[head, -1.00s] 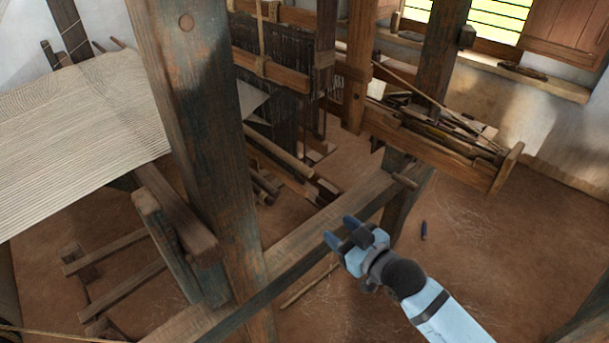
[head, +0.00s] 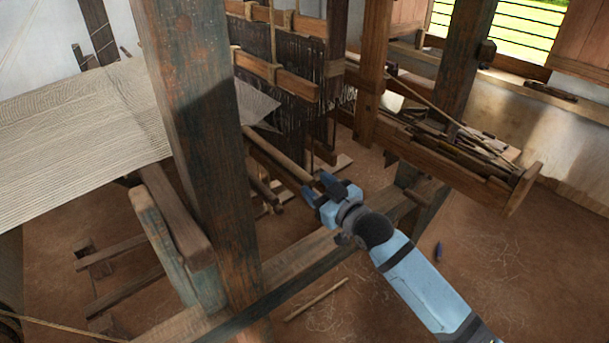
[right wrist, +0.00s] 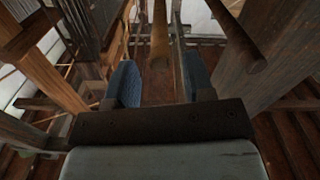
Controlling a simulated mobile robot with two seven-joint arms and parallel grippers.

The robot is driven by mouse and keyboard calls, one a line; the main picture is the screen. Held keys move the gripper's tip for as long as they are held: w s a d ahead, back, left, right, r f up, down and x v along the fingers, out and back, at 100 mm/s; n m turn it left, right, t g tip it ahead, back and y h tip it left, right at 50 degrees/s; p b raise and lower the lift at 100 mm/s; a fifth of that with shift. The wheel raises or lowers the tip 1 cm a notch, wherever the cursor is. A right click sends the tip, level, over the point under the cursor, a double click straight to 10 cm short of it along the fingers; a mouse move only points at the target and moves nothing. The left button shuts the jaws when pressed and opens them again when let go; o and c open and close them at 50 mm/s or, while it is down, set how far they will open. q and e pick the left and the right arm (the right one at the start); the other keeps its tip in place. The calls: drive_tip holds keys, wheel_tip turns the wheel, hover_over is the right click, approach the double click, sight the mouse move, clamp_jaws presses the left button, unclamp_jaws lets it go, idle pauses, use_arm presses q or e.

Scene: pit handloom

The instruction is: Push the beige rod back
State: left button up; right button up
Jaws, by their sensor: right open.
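The beige rod (head: 276,154) is a long round pole that slants down to the right behind the thick front post in the head view. Its near end is at the fingers of my right gripper (head: 318,189). In the right wrist view the rod (right wrist: 159,38) points at me, its round end centred in the gap between the two blue fingers. My right gripper (right wrist: 160,78) is open with nothing gripped. I cannot tell whether it touches the rod's end. My left gripper is out of view.
A thick wooden post (head: 205,150) stands left of my right arm. A cross beam (head: 300,262) runs below the gripper. A wooden trough with sticks (head: 455,172) is at the right. Striped cloth (head: 75,125) stretches at the left. A loose stick (head: 318,299) lies on the floor.

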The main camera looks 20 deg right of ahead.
sight(305, 177)
drive_tip(key=x, duration=0.5)
